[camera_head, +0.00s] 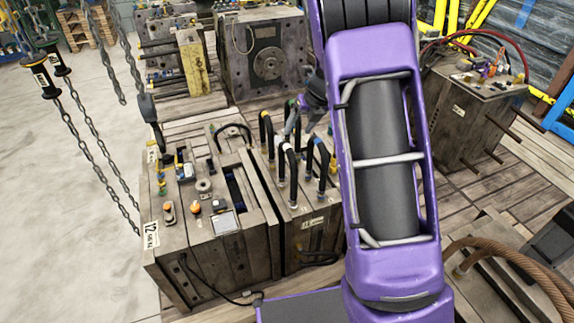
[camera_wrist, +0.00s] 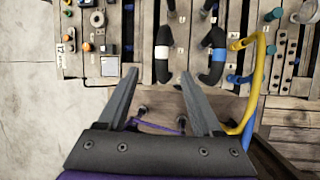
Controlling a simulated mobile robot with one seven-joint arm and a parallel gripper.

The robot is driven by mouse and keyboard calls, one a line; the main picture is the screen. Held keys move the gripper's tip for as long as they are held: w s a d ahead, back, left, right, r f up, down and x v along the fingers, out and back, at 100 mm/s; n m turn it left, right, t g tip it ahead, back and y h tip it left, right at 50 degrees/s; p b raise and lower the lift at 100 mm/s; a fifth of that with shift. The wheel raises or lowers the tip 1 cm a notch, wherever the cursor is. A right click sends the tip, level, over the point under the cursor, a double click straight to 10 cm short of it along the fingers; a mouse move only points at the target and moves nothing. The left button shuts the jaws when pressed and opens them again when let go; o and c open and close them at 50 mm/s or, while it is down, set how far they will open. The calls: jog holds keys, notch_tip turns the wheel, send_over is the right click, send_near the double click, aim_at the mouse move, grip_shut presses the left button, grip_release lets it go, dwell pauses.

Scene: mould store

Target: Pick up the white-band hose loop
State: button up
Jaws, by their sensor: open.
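The white-band hose loop is a black hose with a white band, standing on the mould block; in the wrist view its banded end (camera_wrist: 163,54) lies just beyond and between my fingertips. In the head view the loop (camera_head: 292,172) stands near the block's middle, left of my arm. My gripper (camera_wrist: 160,74) is open and empty, with its fingers either side of the line to the white band. In the wrist view, I cannot tell its height above the hose.
A blue-band black hose loop (camera_wrist: 215,58) stands close to the right, near my right finger. A yellow hose (camera_wrist: 257,75) curves further right. Other fittings crowd the block marked 12 (camera_head: 225,250). Chains (camera_head: 90,140) hang at the left. Bare floor (camera_head: 60,230) lies left.

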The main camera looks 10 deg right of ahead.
aim_at(288, 146)
jog(key=b+x, duration=0.1)
jog(key=x, duration=0.9)
jog(key=shift+w+f, duration=0.1)
jog(key=shift+f, duration=0.05)
jog(key=shift+b+x, duration=0.6)
jog(key=shift+x, duration=2)
jog(key=shift+d, duration=0.15)
grip_shut()
